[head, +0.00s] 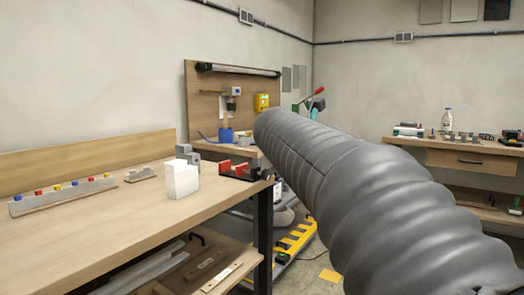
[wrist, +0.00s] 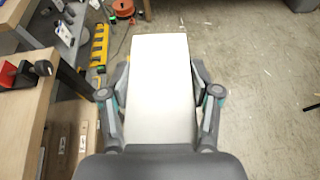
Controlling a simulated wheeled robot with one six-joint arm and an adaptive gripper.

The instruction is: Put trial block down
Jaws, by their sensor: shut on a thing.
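A long pale white block (wrist: 160,95) sits between the two fingers of my gripper (wrist: 160,98) in the wrist view. The fingers press on its long sides, and the block points away from the wrist. I take it for the trial block. It is over the floor, to the right of the workbench edge (wrist: 40,125). In the head view my grey arm reaches forward past the right end of the workbench (head: 110,225), and the held block cannot be made out there.
On the bench stand another white block (head: 181,180), a vise with red jaws (head: 240,170) and a rail with coloured pegs (head: 62,195). A yellow rack (head: 295,243) lies low beyond the bench end. The bench's front middle is clear. Another cluttered bench (head: 450,155) stands far right.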

